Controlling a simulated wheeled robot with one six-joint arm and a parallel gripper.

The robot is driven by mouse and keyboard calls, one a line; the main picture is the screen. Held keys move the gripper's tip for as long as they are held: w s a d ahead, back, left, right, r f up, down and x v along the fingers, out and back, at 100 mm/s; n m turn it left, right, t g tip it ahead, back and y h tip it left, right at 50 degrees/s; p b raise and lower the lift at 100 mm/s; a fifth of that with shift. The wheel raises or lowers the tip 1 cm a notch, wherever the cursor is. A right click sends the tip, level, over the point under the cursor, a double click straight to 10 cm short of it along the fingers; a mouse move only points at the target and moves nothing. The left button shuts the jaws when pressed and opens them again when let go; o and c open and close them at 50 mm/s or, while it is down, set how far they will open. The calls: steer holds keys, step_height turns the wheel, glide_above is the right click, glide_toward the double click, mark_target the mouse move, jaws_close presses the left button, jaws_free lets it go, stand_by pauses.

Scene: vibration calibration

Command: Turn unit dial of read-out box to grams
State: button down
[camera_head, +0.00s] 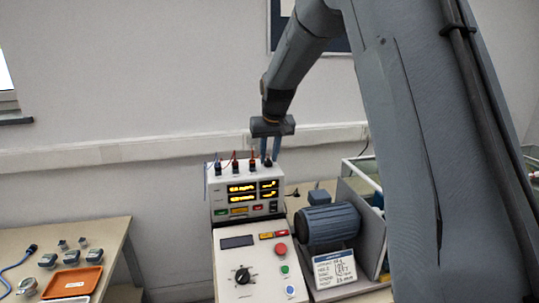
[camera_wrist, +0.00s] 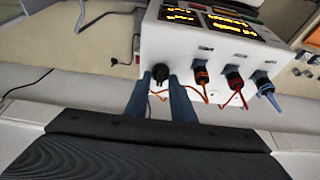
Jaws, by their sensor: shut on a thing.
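The read-out box (camera_head: 245,190) is white, with lit yellow displays, and stands at the back of the bench. It also shows upside down in the wrist view (camera_wrist: 200,50). Its unit dial, a small black knob (camera_wrist: 159,73), is at one end of the row of connectors on the box's top. My gripper (camera_head: 271,153) reaches down at the right end of that top. In the wrist view my gripper's blue fingers (camera_wrist: 160,82) stand on either side of the knob and are shut on it. The dial's markings and setting cannot be read.
Plugs with orange, red and blue leads (camera_wrist: 233,82) stand beside the dial. A control panel (camera_head: 262,265) with a black knob and coloured buttons lies in front. A blue-grey motor (camera_head: 328,224) stands at right. A side table (camera_head: 115,240) holds an orange tray (camera_head: 73,281) and several small parts.

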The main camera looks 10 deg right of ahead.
steer(key=m+h+b, duration=0.1)
steer(key=m, duration=0.2)
steer(key=shift+w+a+m+b, duration=0.1)
steer(key=shift+a+m+b, duration=0.05)
steer(key=shift+m+b, duration=0.2)
steer(key=m+g+h+b, duration=0.1)
steer(key=m+b, duration=0.1)
steer(key=m, duration=0.2)
steer(key=shift+a+h+b, duration=0.1)
steer(key=shift+h+b, duration=0.25)
steer(key=shift+h, duration=0.05)
steer(key=shift+m, duration=0.35)
steer(key=c, duration=1.5)
jaws_free()
steer(key=shift+c, duration=0.2)
steer(key=b+v, duration=0.2)
steer(key=v, duration=0.5)
steer(key=shift+r, duration=0.4)
